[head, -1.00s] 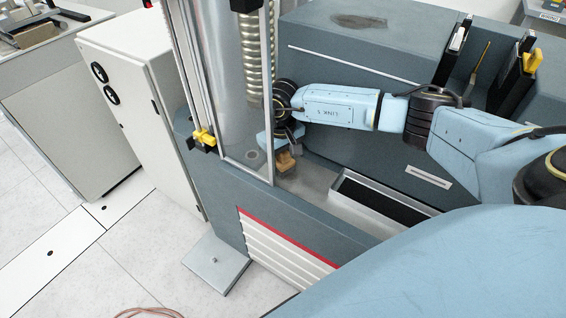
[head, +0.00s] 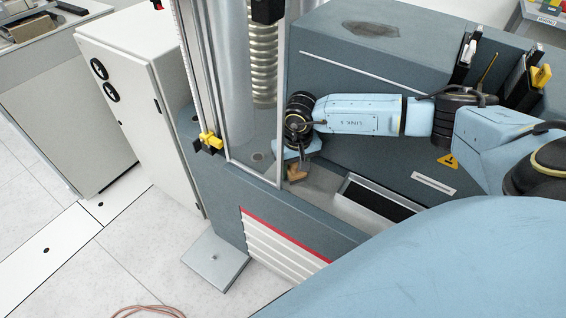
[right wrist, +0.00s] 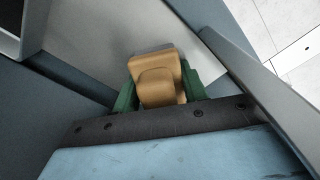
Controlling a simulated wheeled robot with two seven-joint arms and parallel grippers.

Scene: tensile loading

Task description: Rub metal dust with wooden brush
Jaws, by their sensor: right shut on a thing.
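My right gripper (head: 293,157) is shut on the wooden brush (head: 297,172), a small tan-brown block low beside the clear door of the testing machine. In the right wrist view the brush (right wrist: 157,72) sits between the two green fingers of my right gripper (right wrist: 159,92). It is over a light grey metal surface (right wrist: 95,45); whether it touches that surface I cannot tell. No metal dust can be made out; the brush and gripper cover part of the surface. My left gripper is not in view.
A clear door (head: 252,120) with a metal frame stands just left of my right gripper. An open tray with a dark inside (head: 380,200) lies to the right. A large grey-blue housing (head: 340,90) stands behind my right arm. A white cabinet (head: 125,100) is at left.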

